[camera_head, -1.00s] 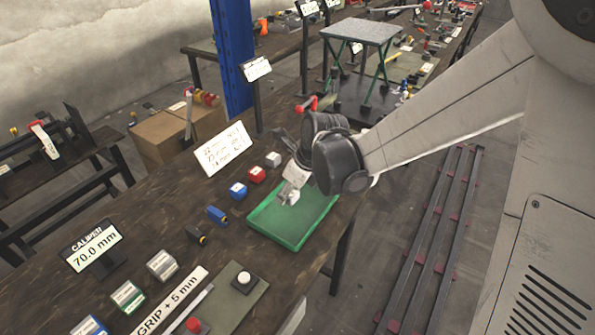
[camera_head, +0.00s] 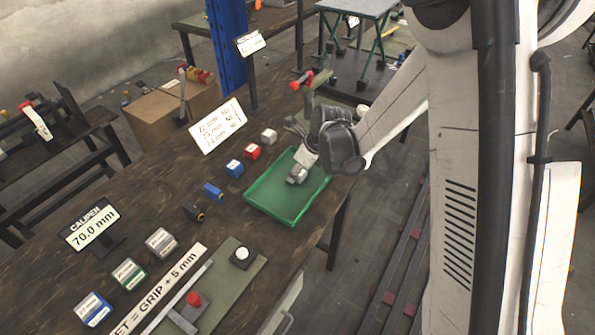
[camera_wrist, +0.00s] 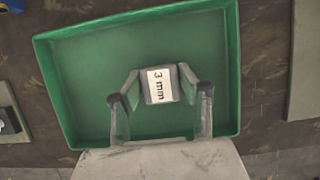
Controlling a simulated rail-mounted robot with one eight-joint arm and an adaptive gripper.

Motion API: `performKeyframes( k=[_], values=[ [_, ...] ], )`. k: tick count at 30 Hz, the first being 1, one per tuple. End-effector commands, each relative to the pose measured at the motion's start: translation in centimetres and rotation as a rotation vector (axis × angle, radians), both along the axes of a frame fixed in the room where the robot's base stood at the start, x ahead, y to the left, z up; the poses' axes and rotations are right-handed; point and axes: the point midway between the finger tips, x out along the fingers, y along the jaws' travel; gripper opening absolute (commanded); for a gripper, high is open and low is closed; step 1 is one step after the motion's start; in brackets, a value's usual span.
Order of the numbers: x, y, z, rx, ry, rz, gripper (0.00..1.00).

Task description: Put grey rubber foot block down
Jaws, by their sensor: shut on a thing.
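The grey rubber foot block (camera_wrist: 150,86) carries a white label reading "3 mm" in the wrist view. My gripper (camera_wrist: 158,88) is shut on it, one finger on each side. The block is over the floor of the green tray (camera_wrist: 75,88), inside its outline. I cannot tell whether it touches the tray floor.
A row of blocks, among them a red one (camera_head: 253,151), a blue one (camera_head: 234,168) and a pale grey one (camera_head: 268,136), stands left of the tray. A caliper sign (camera_head: 91,228) reads 70.0 mm.

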Motion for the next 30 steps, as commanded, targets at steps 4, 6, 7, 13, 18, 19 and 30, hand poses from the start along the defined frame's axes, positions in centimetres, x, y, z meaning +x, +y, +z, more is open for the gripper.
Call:
performKeyframes(
  k=[4,6,7,13,18,19,30],
  values=[
    [0.0,0.0,-0.1,0.0,0.0,0.0,0.09],
    [0.0,0.0,-0.1,0.0,0.0,0.0,0.09],
    [0.0,0.0,-0.1,0.0,0.0,0.0,0.09],
    [0.0,0.0,-0.3,0.0,0.0,0.0,0.45],
    [0.0,0.0,-0.3,0.0,0.0,0.0,0.55],
    [0.0,0.0,-0.3,0.0,0.0,0.0,0.55],
    [-0.3,-0.4,1.2,0.0,0.0,-0.001,0.55]
  ],
)
